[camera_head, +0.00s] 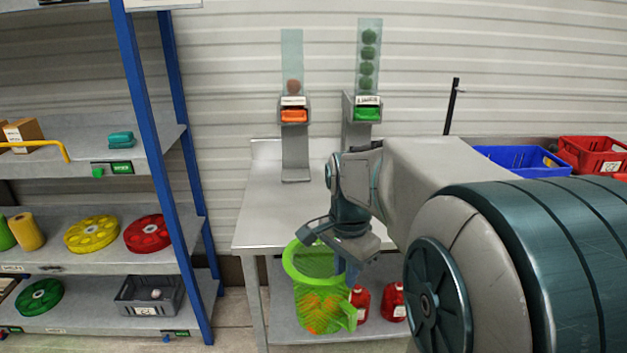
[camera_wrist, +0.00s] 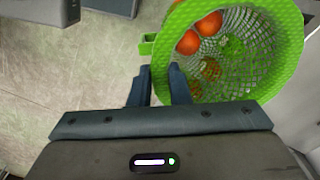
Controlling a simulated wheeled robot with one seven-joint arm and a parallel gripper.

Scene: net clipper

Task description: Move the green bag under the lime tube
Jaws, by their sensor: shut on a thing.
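The green bag (camera_head: 314,261), a mesh net with a solid green rim, hangs in front of the metal table and holds several orange fruits. It also shows from above in the wrist view (camera_wrist: 286,84), with the fruits and one green item inside. My gripper (camera_head: 345,262) is shut on the left part of the bag's rim in the wrist view (camera_wrist: 158,83). The lime tube (camera_head: 369,60) is clear and upright, holds several green limes, and has a green outlet (camera_head: 367,114) at its foot. It stands at the back of the table, above and right of the bag.
A second clear tube (camera_head: 292,60) with an orange outlet (camera_head: 294,116) stands left of the lime tube. The metal tabletop (camera_head: 275,205) is bare. Red bottles (camera_head: 393,302) stand on its lower shelf. A blue-post shelf rack (camera_head: 165,160) is at left; blue (camera_head: 520,162) and red crates (camera_head: 595,155) are at right.

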